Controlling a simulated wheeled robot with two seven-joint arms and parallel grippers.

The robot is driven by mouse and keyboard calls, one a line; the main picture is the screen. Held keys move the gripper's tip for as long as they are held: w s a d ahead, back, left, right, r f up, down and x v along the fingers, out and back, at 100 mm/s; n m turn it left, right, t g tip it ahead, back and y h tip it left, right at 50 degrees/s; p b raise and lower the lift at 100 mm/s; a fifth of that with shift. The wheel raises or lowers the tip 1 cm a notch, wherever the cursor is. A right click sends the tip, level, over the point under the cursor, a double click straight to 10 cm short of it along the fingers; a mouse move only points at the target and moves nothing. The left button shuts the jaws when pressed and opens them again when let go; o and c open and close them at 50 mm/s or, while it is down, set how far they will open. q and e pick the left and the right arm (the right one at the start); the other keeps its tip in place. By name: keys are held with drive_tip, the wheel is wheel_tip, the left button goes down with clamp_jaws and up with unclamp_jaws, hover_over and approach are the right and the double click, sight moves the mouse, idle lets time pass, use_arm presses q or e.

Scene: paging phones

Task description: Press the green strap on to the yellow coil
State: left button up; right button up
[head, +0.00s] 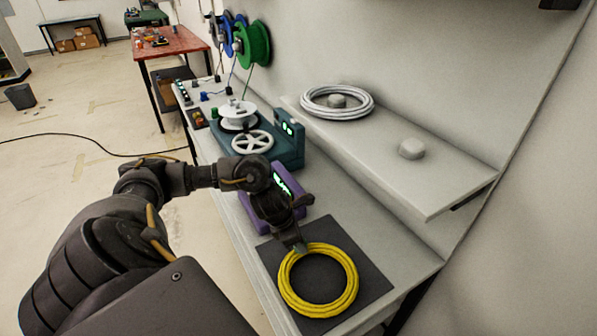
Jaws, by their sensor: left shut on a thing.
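The yellow coil (318,281) lies flat on a dark mat (362,262) at the near end of the bench. My left gripper (298,244) points down at the coil's far left edge, directly over or touching it; I cannot tell which. It is shut on a small grey-green piece at its tips, which looks like the green strap (300,249). Most of the strap is hidden by the fingers. My right gripper is not in view.
A purple device (292,188) with a lit display stands just behind my left gripper. Beyond it is a teal winding machine (290,150) with white reels. A raised shelf (375,137) on the right holds a white coil (337,102) and a pale knob (411,149).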

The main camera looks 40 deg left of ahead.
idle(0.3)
use_arm(q)
drive_tip(key=o, duration=1.5)
drive_tip(key=shift+r+p, duration=2.7)
drive_tip(key=shift+r, duration=0.8)
